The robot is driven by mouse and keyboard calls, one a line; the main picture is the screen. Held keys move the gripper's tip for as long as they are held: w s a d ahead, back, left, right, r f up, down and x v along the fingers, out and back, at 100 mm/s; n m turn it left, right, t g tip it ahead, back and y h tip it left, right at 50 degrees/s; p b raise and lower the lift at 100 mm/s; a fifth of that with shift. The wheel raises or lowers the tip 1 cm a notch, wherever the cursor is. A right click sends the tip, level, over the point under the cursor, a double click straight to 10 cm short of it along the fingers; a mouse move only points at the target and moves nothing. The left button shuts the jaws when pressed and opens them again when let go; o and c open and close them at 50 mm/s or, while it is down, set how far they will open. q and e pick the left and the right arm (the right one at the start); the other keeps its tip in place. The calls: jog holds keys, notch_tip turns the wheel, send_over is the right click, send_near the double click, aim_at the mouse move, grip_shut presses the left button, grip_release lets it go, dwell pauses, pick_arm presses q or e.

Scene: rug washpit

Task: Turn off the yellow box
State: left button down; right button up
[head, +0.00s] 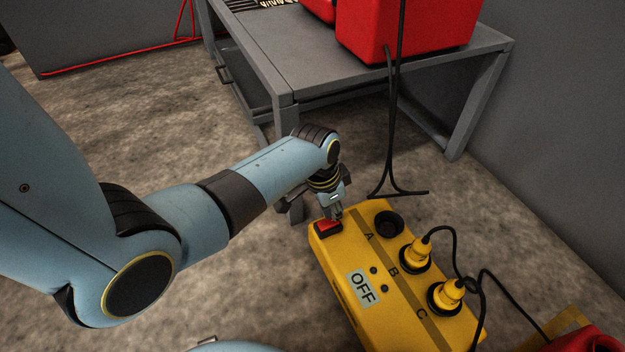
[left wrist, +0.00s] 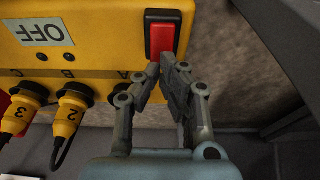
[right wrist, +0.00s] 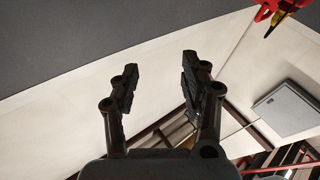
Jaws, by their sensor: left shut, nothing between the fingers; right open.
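The yellow box (head: 345,257) lies on the floor at the lower right of the head view, with sockets marked A, B and C. Its red rocker switch (head: 327,226) sits in a black frame at the far left end. An OFF label (head: 362,288) is on its face. My left gripper (head: 338,214) is shut and empty, its fingertips at the switch. In the left wrist view the fingertips (left wrist: 160,66) lie at the lower edge of the red switch (left wrist: 162,40); I cannot tell whether they touch. My right gripper (right wrist: 156,72) is open and empty, away from the box.
Yellow plugs (head: 415,254) with black cables stand in sockets B and C; socket A (head: 389,224) is empty. A grey table (head: 290,75) with a red machine (head: 405,35) stands behind. Black cables hang down close to the box. A grey wall is at right.

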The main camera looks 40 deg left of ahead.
aim_at(328, 222)
pick_arm(q)
jog(key=shift+p+v, duration=0.75)
jog(key=shift+v, duration=0.05)
jog(key=shift+r+p, duration=0.65)
jog(key=shift+p, duration=0.05)
pick_arm(e)
jog(key=s+d+f+m+g+h, duration=0.1)
jog(key=s+f+g, duration=0.45)
jog(key=f, duration=0.35)
jog(key=s+d+f+m+g+h, duration=0.1)
jog(key=s+f+g, duration=0.4)
jog(key=f, duration=0.4)
pick_arm(q)
jog(key=shift+p+v, duration=0.7)
jog(key=shift+v, duration=0.25)
jog(key=s+a+r+p, duration=0.2)
jog(key=s+r+p, duration=0.2)
jog(key=r+p, duration=0.1)
jog(key=shift+p+v, duration=0.3)
jog(key=shift+v, duration=0.5)
pick_arm(e)
notch_tip(328, 222, up, 9)
jog(key=s+g+h, duration=0.1)
jog(key=g, duration=0.6)
jog(key=shift+s+d, duration=0.25)
jog(key=shift+s, duration=0.1)
pick_arm(q)
jog(key=shift+w+a, duration=0.1)
jog(key=shift+w, duration=0.1)
